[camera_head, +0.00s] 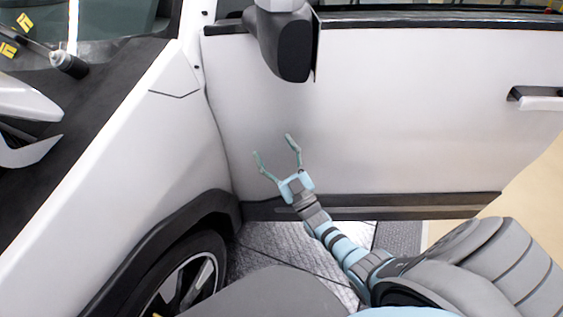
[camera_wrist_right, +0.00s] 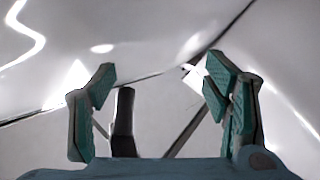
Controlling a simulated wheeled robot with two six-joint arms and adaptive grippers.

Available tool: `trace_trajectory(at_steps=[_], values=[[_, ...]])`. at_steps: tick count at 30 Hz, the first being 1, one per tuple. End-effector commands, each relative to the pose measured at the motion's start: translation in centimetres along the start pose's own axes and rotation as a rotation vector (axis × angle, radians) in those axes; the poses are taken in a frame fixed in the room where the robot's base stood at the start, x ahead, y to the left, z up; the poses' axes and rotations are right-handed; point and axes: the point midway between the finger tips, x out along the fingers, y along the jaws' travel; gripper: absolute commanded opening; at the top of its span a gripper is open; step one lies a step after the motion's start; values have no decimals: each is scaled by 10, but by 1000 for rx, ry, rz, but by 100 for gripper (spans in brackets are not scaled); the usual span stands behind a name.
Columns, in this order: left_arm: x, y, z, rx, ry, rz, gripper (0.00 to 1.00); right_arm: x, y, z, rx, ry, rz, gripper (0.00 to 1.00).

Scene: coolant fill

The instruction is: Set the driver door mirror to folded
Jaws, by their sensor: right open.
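The driver door mirror (camera_head: 281,48) is at the top middle of the head view. The top of the mirror is cut off by the frame edge. My right gripper (camera_head: 272,146) is below the mirror, in front of the lower door panel, apart from the mirror. Its two fingers are spread and nothing is between them. They also show spread in the right wrist view (camera_wrist_right: 160,68). My left gripper is not in view.
The white front fender (camera_head: 130,130) and front wheel (camera_head: 190,280) are at the left. The door handle (camera_head: 535,99) is at the right. In the right wrist view, a dark upright piece (camera_wrist_right: 123,125) shows beside the left finger; I cannot tell what it is.

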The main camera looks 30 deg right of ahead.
Motion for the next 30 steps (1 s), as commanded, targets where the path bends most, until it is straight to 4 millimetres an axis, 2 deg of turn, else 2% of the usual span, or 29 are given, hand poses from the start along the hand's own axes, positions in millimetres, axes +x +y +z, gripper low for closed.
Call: trace_trajectory(at_steps=[3,7,24,26,28,29,30], values=[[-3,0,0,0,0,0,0,-13,-4,17,10,-84,-14,70],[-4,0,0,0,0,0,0,-21,-6,26,14,-128,-19,70],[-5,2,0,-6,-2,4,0,-26,-6,31,16,-151,-20,70],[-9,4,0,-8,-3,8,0,-41,-12,46,27,-236,-35,70],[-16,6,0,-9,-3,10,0,-76,-23,75,49,-402,-63,70],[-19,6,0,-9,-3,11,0,-97,-29,90,61,-492,-79,70],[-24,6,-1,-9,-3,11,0,-132,-38,109,75,-625,-100,70]])
